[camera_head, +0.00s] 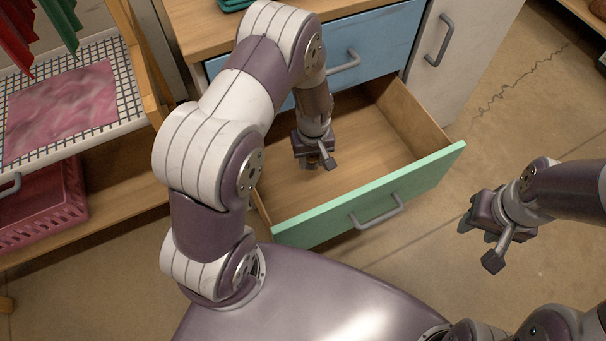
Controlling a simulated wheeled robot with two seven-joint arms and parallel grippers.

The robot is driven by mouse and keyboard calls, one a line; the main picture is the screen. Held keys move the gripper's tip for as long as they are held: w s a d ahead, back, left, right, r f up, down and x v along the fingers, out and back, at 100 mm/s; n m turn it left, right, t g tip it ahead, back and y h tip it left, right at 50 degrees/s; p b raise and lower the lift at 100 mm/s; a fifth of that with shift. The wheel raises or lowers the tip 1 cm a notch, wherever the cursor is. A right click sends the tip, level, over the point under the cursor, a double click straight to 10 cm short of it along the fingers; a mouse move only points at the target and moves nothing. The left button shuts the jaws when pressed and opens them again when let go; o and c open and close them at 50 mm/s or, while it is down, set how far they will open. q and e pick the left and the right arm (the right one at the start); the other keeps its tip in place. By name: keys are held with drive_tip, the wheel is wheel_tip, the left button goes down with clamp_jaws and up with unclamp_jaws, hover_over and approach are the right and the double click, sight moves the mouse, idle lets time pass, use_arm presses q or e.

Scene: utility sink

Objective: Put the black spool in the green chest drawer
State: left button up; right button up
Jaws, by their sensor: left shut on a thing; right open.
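The green-fronted chest drawer (372,198) is pulled out, and its bare wooden floor shows. My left gripper (316,163) reaches down into the drawer, towards its left half, with the fingers low over the floor. It is shut on a small dark thing with a yellowish patch (313,159), which fits the black spool but is mostly hidden by the fingers. I cannot tell if it touches the drawer floor. My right gripper (478,242) is open and empty, outside the drawer to the right, above the concrete floor.
A blue drawer (385,48) with a grey handle is closed above the green one. A grey-white cabinet door (452,65) stands to the right. A rack with a pink cloth (62,108) and a pink basket (42,207) are at the left. Floor at right is clear.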

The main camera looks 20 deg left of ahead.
use_arm(q)
drive_tip(key=b, duration=0.2)
hover_over(290, 181)
wheel_tip(290, 181, down, 4)
drive_tip(key=shift+w+d+r, duration=0.1)
drive_tip(key=shift+r, duration=0.1)
drive_tip(key=shift+f, duration=0.25)
wheel_tip(290, 181, down, 4)
drive_tip(key=shift+r+b, duration=0.1)
drive_tip(key=shift+b, duration=1)
drive_tip(key=shift+r, duration=0.15)
drive_tip(key=shift+f, duration=0.2)
drive_tip(key=o, duration=1)
